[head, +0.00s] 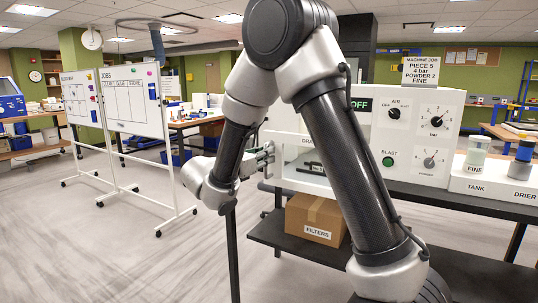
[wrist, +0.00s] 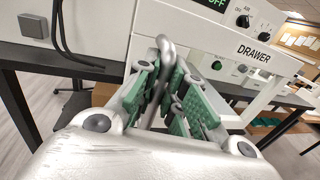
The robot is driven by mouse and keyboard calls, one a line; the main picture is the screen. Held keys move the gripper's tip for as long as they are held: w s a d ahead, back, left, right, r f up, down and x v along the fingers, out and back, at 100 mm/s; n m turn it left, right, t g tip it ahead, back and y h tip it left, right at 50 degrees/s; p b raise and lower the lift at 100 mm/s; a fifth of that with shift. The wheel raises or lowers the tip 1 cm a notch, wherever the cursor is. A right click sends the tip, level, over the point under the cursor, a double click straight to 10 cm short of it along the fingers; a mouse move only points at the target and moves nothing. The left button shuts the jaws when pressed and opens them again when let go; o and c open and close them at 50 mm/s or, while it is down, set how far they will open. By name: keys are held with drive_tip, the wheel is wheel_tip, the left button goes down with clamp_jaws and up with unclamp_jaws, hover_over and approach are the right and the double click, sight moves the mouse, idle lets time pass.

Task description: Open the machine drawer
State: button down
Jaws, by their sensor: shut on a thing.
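The machine's drawer shows as a white front (wrist: 205,50) marked DRAWER in the wrist view. In the head view my arm crosses in front of it, leaving only part of the white front (head: 300,139) and the start of its label. A curved grey metal handle (wrist: 166,50) stands at the drawer front. My gripper (wrist: 168,88) is shut on this handle, which passes between its green-padded fingers. In the head view my gripper (head: 266,156) is at the left end of the drawer front. I cannot tell how far the drawer stands out.
The control panel (head: 440,118) with knobs and a green button is right of the drawer. A cardboard box (head: 314,220) marked FILTERS sits on the lower shelf (head: 275,233). A wheeled whiteboard (head: 133,101) stands left. The floor (head: 110,255) at front left is clear.

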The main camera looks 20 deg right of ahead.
drive_tip(key=shift+s+a+r, duration=0.2)
drive_tip(key=shift+a, duration=0.1)
drive_tip(key=c, duration=1.5)
unclamp_jaws()
drive_tip(key=shift+f, duration=0.1)
drive_tip(key=v, duration=1.2)
drive_tip(key=shift+f, duration=0.1)
